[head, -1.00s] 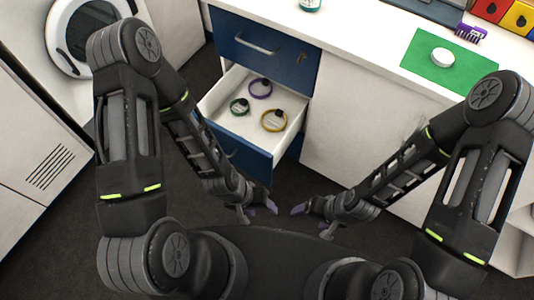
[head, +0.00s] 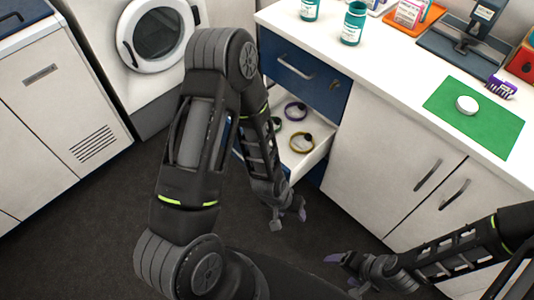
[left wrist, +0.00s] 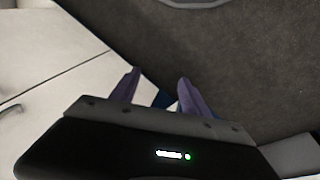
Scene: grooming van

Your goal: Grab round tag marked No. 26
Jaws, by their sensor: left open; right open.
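No number 26 can be read in any view. Three rings with small dark pieces on them lie in the open white drawer (head: 306,161): a purple ring (head: 296,111), a yellow ring (head: 301,142) and a green ring (head: 277,125) partly hidden by my left arm. A white round disc (head: 467,105) lies on the green mat (head: 485,128) on the counter. My left gripper (head: 290,222) is open and empty, low in front of the drawer. Its two fingers also show apart in the left wrist view (left wrist: 157,90). My right gripper (head: 342,270) is open, low and to the right.
The white counter (head: 400,85) carries teal jars (head: 354,24), a purple brush (head: 501,88), an orange tray (head: 412,16) and a dark stand. Closed cabinet doors (head: 400,165) are below. A washer (head: 157,35) stands at the back left. The dark floor is clear.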

